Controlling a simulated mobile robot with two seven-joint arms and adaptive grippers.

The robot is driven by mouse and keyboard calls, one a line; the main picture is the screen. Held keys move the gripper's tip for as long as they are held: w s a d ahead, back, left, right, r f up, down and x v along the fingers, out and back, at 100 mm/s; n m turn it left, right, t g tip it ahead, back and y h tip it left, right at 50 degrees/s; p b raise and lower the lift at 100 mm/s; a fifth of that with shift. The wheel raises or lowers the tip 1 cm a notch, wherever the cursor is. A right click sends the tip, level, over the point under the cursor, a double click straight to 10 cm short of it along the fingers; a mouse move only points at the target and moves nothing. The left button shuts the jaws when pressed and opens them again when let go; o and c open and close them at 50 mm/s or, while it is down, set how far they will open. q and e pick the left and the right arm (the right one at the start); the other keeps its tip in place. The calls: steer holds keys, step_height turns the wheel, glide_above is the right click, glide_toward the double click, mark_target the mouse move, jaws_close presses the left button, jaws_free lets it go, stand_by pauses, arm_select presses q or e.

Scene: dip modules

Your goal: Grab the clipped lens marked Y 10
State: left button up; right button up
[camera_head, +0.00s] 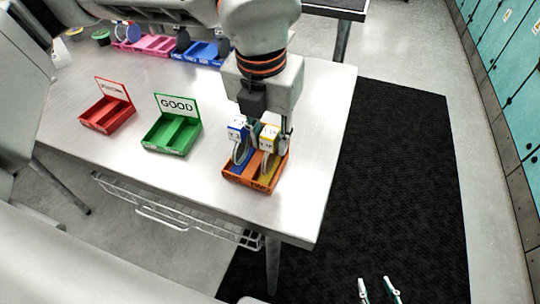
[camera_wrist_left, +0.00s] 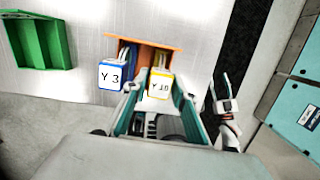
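The yellow-edged clip marked Y 10 (camera_head: 269,138) stands upright in the right part of the orange tray (camera_head: 237,179), its round lens just below and left. In the left wrist view the Y 10 clip (camera_wrist_left: 159,91) sits between my teal fingers. My left gripper (camera_head: 270,139) is lowered over it, one finger on each side, with a gap visible; it looks open. The blue-edged clip marked Y 3 (camera_head: 237,131) stands just to the left, close to the left finger; it also shows in the left wrist view (camera_wrist_left: 110,76). My right gripper (camera_head: 378,287) is open and empty at the bottom edge.
A green tray labelled GOOD (camera_head: 176,105) and a red tray (camera_head: 116,94) stand to the left. Pink (camera_head: 155,44) and blue (camera_head: 203,50) trays are at the back. The table's right edge is close to the orange tray; a black mat (camera_head: 400,180) lies beyond.

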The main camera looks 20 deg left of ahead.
mark_target(271, 151)
arm_select(q)
steer(key=f, duration=0.2)
steer(key=w+f, duration=0.1)
steer(key=f, duration=0.2)
steer(key=shift+c, duration=0.2)
jaws_close()
